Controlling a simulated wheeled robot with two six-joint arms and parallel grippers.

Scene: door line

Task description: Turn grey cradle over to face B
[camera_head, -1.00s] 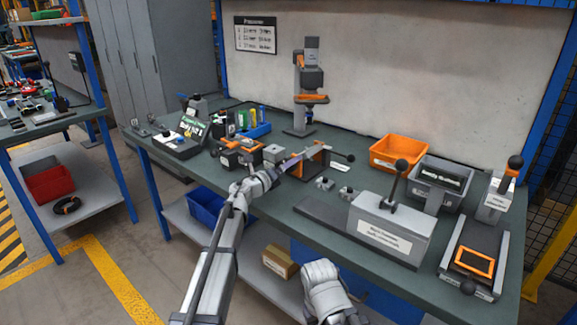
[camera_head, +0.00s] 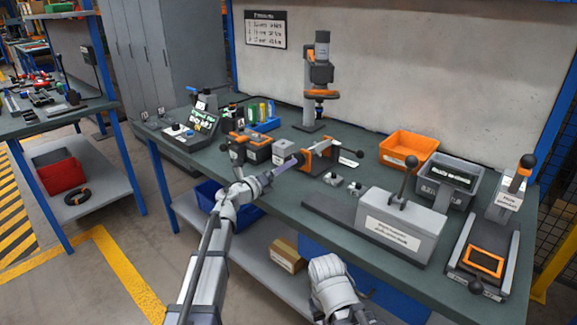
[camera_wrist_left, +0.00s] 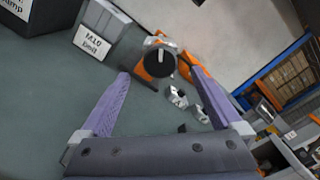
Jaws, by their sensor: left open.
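An orange fixture (camera_head: 325,147) stands mid-bench, with a round black knob (camera_head: 299,158) on its near left side and a lever with a dark ball to its right. In the left wrist view the knob (camera_wrist_left: 160,62) faces me and carries a pale mark. The grey cradle cannot be made out clearly; the knob and orange frame cover that area, and no face letter is readable. My left gripper (camera_head: 283,168) is open and empty. In its wrist view, its purple fingers (camera_wrist_left: 160,75) frame the knob, apart from it.
A grey block labelled M10 limit (camera_wrist_left: 93,38) stands left of the fixture. Small grey pieces (camera_head: 333,179) lie to its right. A grey lever press (camera_head: 397,228), an orange bin (camera_head: 408,147) and a grey bin (camera_head: 447,183) stand further right.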

